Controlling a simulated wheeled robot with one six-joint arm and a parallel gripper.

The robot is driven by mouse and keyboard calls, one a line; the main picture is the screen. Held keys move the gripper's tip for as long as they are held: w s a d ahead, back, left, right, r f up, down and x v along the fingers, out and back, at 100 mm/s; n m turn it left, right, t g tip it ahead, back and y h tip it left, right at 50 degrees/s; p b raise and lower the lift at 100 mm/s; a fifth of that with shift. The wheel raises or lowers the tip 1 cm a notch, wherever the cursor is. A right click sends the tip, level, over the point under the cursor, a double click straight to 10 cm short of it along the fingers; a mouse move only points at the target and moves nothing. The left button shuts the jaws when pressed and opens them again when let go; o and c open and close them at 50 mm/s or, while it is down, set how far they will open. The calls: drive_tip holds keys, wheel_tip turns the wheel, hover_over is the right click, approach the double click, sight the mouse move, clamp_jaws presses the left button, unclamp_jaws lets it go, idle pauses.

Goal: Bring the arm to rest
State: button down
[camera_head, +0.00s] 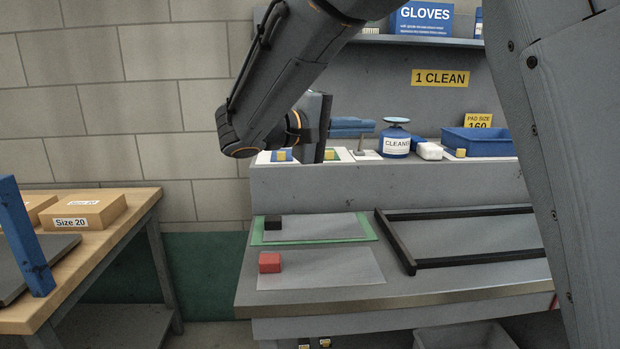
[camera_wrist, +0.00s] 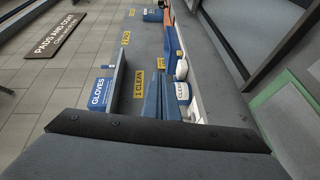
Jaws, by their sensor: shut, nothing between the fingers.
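My arm (camera_head: 290,70) reaches in from the top and bends at a joint on the left. Its wrist turns back to the right, where my gripper (camera_head: 325,128) shows as a dark upright shape in front of the back ledge. My gripper is shut and empty. No object is held.
A cleaner bottle (camera_head: 396,142) and blue tray (camera_head: 478,142) stand on the ledge. A wooden table (camera_head: 110,230) with boxes is at left.

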drive_tip(key=s+d+f+g+y+b, duration=0.2)
drive_tip(key=s+d+f+g+y, duration=0.15)
drive_tip(key=s+f, duration=0.5)
drive_tip(key=s+d+f+g+y+b, duration=0.25)
drive_tip(key=s+d+f, duration=0.2)
drive_tip(key=f, duration=0.65)
drive_tip(key=s+a+f+m+g+y+b, duration=0.1)
drive_tip(key=s+a+f+y+b, duration=0.1)
drive_tip(key=s+a+f+y, duration=0.4)
drive_tip(key=s+a+f+m+g+y+b, duration=0.1)
drive_tip(key=s+a+f+g+y+b, duration=0.15)
drive_tip(key=s+f, duration=0.6)
drive_tip(key=d+r+m+p, duration=0.2)
drive_tip(key=d+r+p, duration=0.7)
drive_tip(key=p, duration=0.9)
drive_tip(key=shift+s+d+r+m+t+p, duration=0.2)
drive_tip(key=shift+s+r+m+t+p, duration=0.2)
drive_tip(key=shift+r, duration=0.5)
drive_tip(key=shift+w, duration=0.1)
